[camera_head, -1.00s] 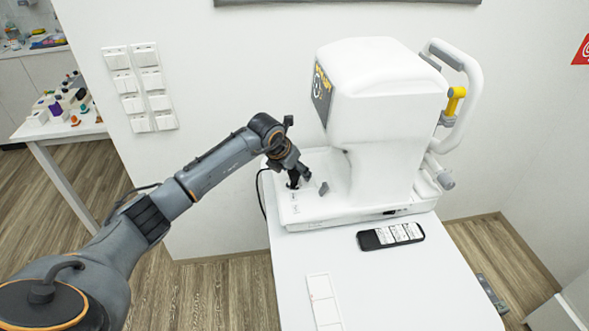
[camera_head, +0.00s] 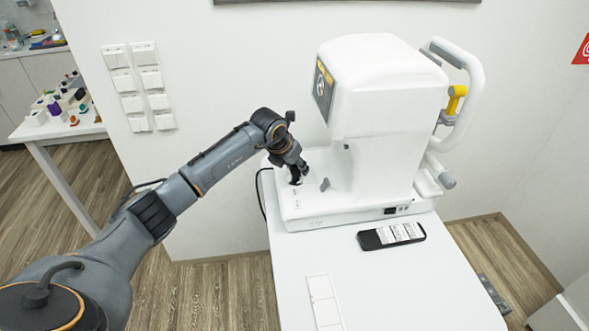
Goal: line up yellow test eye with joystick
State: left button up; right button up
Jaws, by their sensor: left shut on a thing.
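The eye test machine (camera_head: 385,110) is a white device with a dark screen on its left side, standing on a white table. The yellow test eye (camera_head: 456,98) is a small yellow piece held at the white head-rest frame on the machine's right side. My left gripper (camera_head: 297,172) reaches in from the left and is shut on the dark joystick (camera_head: 295,181) at the left of the machine's base. The fingers largely hide the joystick. My right gripper is not in view.
A black device with a white label (camera_head: 391,236) lies in front of the machine. A white strip with panels (camera_head: 323,300) lies nearer on the table (camera_head: 420,290). Wall switches (camera_head: 139,88) are at the left. A side table (camera_head: 50,132) with small objects stands far left.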

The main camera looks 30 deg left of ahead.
pick_arm(q)
jog(key=shift+w+b, duration=0.3)
jog(key=shift+w, duration=0.25)
jog(key=o, duration=1.2)
jog(key=shift+o, duration=0.2)
jog(key=v, duration=1.2)
